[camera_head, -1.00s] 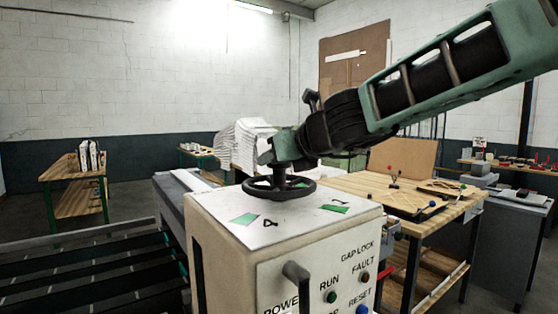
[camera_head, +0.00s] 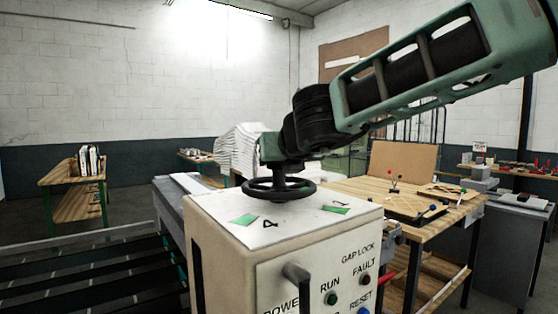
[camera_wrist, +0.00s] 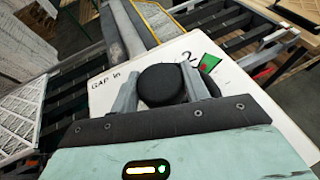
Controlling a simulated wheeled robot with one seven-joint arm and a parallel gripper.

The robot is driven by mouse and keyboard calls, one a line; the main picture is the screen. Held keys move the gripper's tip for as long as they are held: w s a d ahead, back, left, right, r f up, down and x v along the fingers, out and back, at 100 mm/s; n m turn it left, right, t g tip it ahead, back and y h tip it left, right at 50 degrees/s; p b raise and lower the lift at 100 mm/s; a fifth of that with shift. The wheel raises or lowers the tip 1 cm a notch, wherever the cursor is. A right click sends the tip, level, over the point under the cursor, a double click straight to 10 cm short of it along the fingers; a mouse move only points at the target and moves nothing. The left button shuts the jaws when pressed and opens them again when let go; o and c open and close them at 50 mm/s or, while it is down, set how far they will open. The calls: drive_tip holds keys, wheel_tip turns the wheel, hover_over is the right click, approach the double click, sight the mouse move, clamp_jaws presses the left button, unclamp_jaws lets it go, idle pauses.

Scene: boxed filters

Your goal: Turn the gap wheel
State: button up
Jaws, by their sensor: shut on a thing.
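The gap wheel (camera_head: 260,188) is a black handwheel on a short post on top of a cream control box (camera_head: 230,250). My gripper (camera_head: 283,165) is above the wheel and points down at its hub. In the wrist view my gripper (camera_wrist: 160,85) has one grey finger on each side of the round black hub (camera_wrist: 162,85) and is shut on it. Part of the wheel's rim shows to the right of the hub (camera_wrist: 208,85), and the rest is hidden behind my gripper. The box top has printed numbers and green patches, with "GAP in" lettering in the wrist view.
A wooden table (camera_head: 455,215) with a board and small coloured balls stands to the right. Dark slatted rollers (camera_head: 90,270) lie to the left. A white stack (camera_head: 240,150) stands behind the box.

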idle(0.3)
drive_tip(key=o, duration=1.4)
drive_tip(key=shift+c, duration=0.2)
drive_tip(key=v, duration=1.7)
drive_tip(key=shift+s+p, duration=0.15)
drive_tip(key=shift+p, duration=0.3)
drive_tip(key=shift+r, duration=0.1)
